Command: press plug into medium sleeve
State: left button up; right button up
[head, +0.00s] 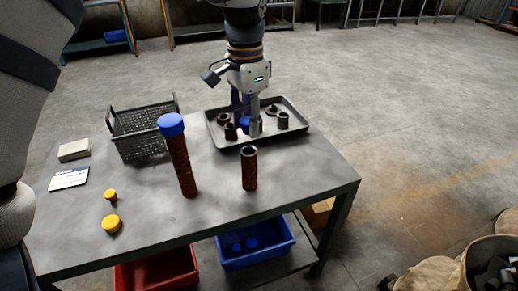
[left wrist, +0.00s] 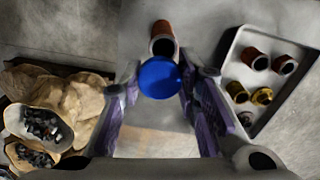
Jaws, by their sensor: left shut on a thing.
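The plug's round blue face fills the gap between the fingertips in the left wrist view (left wrist: 160,77). The medium sleeve (head: 249,170), a rusty brown upright tube with an open top, stands on the table in front of the tray, apart from the gripper. A rusty tube that looks like this sleeve (left wrist: 163,32) shows just beyond the plug in the left wrist view, partly hidden by it. My right gripper is not in view.
A taller rusty tube (head: 182,165) with a blue cap (head: 171,124) stands left of the sleeve. The tray (head: 299,120) holds several short tubes and fittings. A black basket (head: 144,137), two yellow plugs (head: 111,223) and a card (head: 69,179) are at the left.

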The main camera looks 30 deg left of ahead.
aim_at(248, 134)
pick_arm(q)
jog(key=shift+w+a+f, duration=0.1)
jog(key=shift+w+a, duration=0.1)
notch_tip(248, 134, down, 4)
jog(key=shift+b, duration=0.55)
jog(key=shift+d+f, duration=0.1)
jog(key=shift+f, duration=0.55)
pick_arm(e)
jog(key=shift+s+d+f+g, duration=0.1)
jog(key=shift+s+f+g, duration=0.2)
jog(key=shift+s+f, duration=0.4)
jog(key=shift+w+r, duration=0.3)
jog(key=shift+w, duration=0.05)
pick_arm(q)
jog(key=shift+f, duration=0.5)
jog(key=shift+f+p, duration=0.1)
jog(key=shift+p, duration=0.25)
